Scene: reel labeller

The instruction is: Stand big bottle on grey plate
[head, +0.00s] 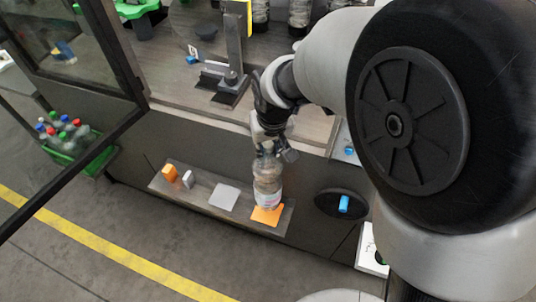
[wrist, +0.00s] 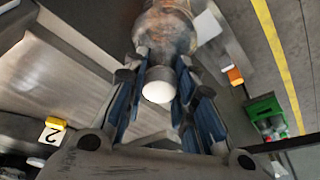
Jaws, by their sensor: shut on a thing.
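The big bottle (head: 267,184) is clear with a pale label and a white cap, and is upright in the head view. My gripper (head: 268,143) is shut on its neck from above. In the wrist view the cap (wrist: 158,90) sits between the blue-padded fingers of my gripper (wrist: 160,80). The bottle's base overlaps the orange plate (head: 265,217); I cannot tell whether it touches it. The grey plate (head: 224,197) lies bare on the shelf, just left of the bottle, and shows partly in the wrist view (wrist: 208,26).
The low shelf (head: 196,193) also bears an orange block (head: 169,173) and a white block (head: 188,179) at its left. A round black disc (head: 341,204) with a blue piece is to the right. A green crate (head: 84,152) of bottles stands far left.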

